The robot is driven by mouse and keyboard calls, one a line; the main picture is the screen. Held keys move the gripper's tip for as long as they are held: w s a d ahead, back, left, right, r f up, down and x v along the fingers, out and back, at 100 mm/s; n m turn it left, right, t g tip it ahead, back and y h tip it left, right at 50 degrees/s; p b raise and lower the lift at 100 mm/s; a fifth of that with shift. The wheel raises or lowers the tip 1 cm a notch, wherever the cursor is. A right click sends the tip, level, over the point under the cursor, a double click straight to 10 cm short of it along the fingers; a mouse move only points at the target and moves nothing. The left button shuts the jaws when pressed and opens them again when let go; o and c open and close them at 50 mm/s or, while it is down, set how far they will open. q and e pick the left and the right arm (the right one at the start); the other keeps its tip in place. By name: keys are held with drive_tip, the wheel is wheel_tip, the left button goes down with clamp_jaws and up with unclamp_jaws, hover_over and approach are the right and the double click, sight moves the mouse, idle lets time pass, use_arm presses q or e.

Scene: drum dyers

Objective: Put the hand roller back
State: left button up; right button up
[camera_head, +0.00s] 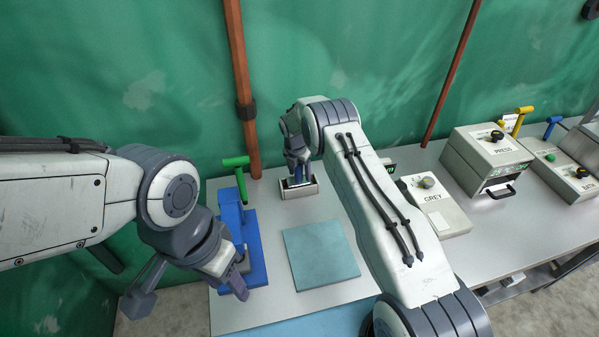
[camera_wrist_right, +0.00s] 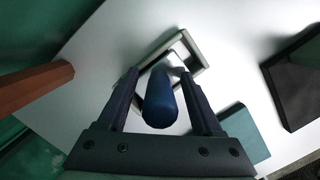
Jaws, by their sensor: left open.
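The hand roller's blue handle (camera_wrist_right: 160,101) stands between the fingers of my right gripper (camera_wrist_right: 160,76) in the right wrist view. Whether the fingers press on it is unclear. Below it is a pale open-framed tray (camera_wrist_right: 201,62); the roller's lower part is mostly hidden. In the head view, my right gripper (camera_head: 298,172) points down at this small tray (camera_head: 299,192) near the table's back edge. I cannot tell whether the roller rests in the tray. My left gripper (camera_head: 238,284) is open and empty, by the blue stand (camera_head: 252,240).
The blue stand carries a green handle (camera_head: 236,162). A flat teal block (camera_head: 320,254) lies right of it. The grey box (camera_head: 436,207), the press box (camera_head: 484,158) and another box (camera_head: 562,170) stand further right. A brown post (camera_head: 244,100) rises behind the tray.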

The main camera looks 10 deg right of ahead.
sight(296, 184)
drive_tip(key=shift+r, duration=0.2)
drive_tip(key=r+b, duration=0.1)
drive_tip(key=r, duration=0.2)
drive_tip(key=s+a+r+b, duration=0.1)
drive_tip(key=r, duration=0.3)
drive_tip(key=r+b, duration=0.1)
drive_tip(key=r, duration=0.2)
drive_tip(key=shift+s+a+r, duration=0.15)
drive_tip(key=shift+s+r, duration=0.05)
drive_tip(key=shift+r, duration=0.2)
drive_tip(key=s+a+r+m+y, duration=0.1)
drive_tip(key=s+a+r+m, duration=0.3)
drive_tip(key=s+a+r, duration=0.3)
drive_tip(key=s+a+r+m, duration=0.4)
drive_tip(key=s+a+r, duration=0.15)
drive_tip(key=s, duration=0.35)
drive_tip(key=s+m+g+y, duration=0.1)
drive_tip(key=s+m, duration=1.1)
drive_tip(key=s, duration=1.6)
drive_tip(key=shift+s+d+b, duration=0.15)
drive_tip(key=shift+d+b, duration=0.1)
drive_tip(key=shift+b, duration=0.05)
